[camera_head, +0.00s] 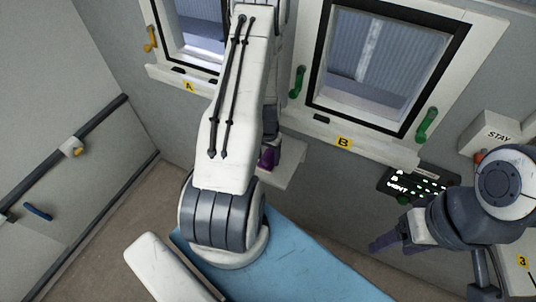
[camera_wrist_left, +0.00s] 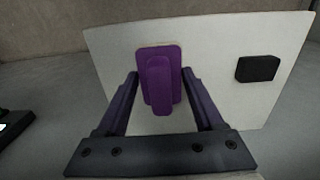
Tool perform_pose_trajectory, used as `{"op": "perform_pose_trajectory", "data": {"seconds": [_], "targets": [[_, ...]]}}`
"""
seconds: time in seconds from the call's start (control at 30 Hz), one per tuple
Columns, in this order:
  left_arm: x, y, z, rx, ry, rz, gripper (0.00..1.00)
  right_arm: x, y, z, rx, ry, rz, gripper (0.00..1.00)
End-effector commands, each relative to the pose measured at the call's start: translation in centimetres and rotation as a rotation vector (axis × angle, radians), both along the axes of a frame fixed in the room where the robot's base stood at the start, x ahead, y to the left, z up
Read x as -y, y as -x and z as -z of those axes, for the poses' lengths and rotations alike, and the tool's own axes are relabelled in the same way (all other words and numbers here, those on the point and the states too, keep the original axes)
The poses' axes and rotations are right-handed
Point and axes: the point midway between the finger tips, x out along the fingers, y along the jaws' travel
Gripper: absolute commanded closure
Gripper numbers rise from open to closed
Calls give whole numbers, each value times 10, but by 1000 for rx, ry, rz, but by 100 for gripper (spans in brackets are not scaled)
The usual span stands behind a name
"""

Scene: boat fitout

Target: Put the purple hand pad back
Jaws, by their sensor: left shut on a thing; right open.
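The purple hand pad (camera_wrist_left: 158,82) is a rounded block with a raised grip, seen in the left wrist view against a pale board (camera_wrist_left: 215,50). My left gripper (camera_wrist_left: 160,88) is shut on it, with one finger on each side. I cannot tell whether the pad touches the board. In the head view, a bit of the purple pad (camera_head: 268,157) shows beside my left arm, over a pale shelf (camera_head: 285,172) below the windows; the arm hides most of my left gripper there. My right gripper (camera_head: 398,246) is open and empty at the right, below the lit panel.
A black block (camera_wrist_left: 257,68) sits on the board, right of the pad. Window A (camera_head: 200,25) and window B (camera_head: 385,65) have coloured latches. A lit control panel (camera_head: 415,186) and a STAY box (camera_head: 492,133) are at the right. A blue surface (camera_head: 300,265) lies below my left arm.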

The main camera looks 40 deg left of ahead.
Motion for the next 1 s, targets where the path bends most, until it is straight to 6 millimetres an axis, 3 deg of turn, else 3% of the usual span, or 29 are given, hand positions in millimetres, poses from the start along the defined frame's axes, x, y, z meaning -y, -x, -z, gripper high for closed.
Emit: {"op": "perform_pose_trajectory", "data": {"seconds": [0.17, 0.2, 0.27, 0.67, 1.0], "targets": [[0, -1, 1, 1, -1, 1, 100, 0, 0, 1, 0, 0, 0, 38], [0, 0, 2, 1, -1, 1, 20, 0, 0, 1, 0, 0, 0, 38], [0, 0, 2, 1, 0, 1, 1, 0, 0, 1, 0, 0, 0, 38], [0, -1, -5, 3, -2, -1, 1, 0, 0, 1, 0, 0, 0, 38], [-1, -2, -59, 7, -4, 1, 1, 0, 0, 12, 0, 0, 1, 38]]}}
